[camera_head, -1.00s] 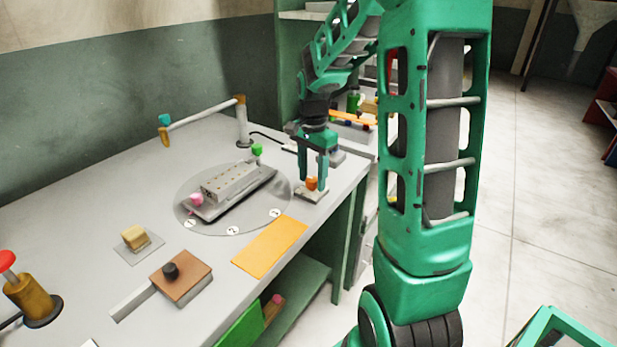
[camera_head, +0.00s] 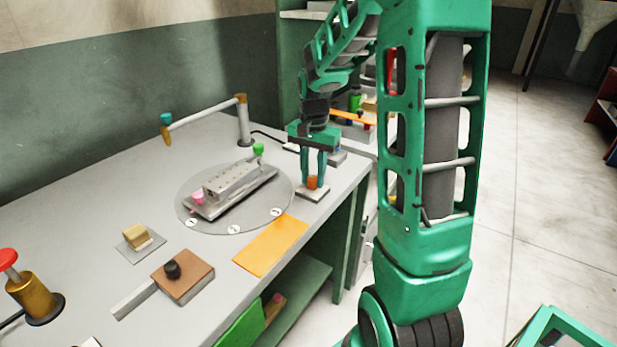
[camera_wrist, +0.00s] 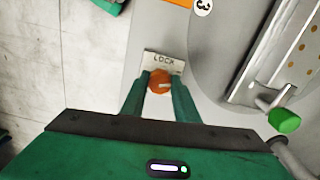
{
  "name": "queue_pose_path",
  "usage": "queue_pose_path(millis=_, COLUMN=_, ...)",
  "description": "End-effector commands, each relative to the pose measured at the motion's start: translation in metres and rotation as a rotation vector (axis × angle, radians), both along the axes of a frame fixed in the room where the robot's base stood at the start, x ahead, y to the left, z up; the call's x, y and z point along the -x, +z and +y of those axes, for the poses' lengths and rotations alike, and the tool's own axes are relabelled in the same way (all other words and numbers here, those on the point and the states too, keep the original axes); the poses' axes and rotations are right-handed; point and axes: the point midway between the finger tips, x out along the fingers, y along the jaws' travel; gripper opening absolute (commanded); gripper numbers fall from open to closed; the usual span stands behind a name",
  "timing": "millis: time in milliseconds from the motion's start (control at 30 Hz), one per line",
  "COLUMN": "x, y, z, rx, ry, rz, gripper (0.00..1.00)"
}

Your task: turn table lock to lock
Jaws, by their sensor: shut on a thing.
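The table lock is an orange knob (camera_wrist: 159,81) on a pale plate (camera_wrist: 163,63) marked "LOCK", beside the round turntable (camera_head: 186,222). In the head view the knob (camera_head: 312,182) is at the table's right edge. My gripper (camera_head: 313,180) points down over it, its two green fingers on either side of the knob. In the wrist view my gripper (camera_wrist: 159,88) is shut on the knob, and a pale mark shows on the knob's top. The turntable carries a grey mould (camera_head: 231,182) with a green knob and a pink knob at its ends.
An orange mat (camera_head: 270,246) lies in front of the turntable. A brown block with a black knob (camera_head: 182,277), a yellow foam block (camera_head: 136,236) and a red-topped post (camera_head: 36,298) stand to the left. A bar on a post (camera_head: 205,116) stands behind.

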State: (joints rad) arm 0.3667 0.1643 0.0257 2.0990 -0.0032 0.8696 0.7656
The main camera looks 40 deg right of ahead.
Motion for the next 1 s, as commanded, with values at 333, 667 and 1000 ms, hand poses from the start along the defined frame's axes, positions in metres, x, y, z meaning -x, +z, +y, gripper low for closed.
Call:
queue_pose_path(millis=333, x=-0.0011, y=0.001, z=-0.0051, rx=0.008, ry=0.319, rz=-0.005, gripper=0.05)
queue_pose_path(millis=667, x=-0.0019, y=0.0014, z=-0.005, rx=0.009, ry=0.633, rz=-0.007, gripper=0.05)
queue_pose_path(millis=1000, x=-0.0029, y=0.0019, z=-0.0046, rx=0.01, ry=0.946, rz=-0.008, gripper=0.05)
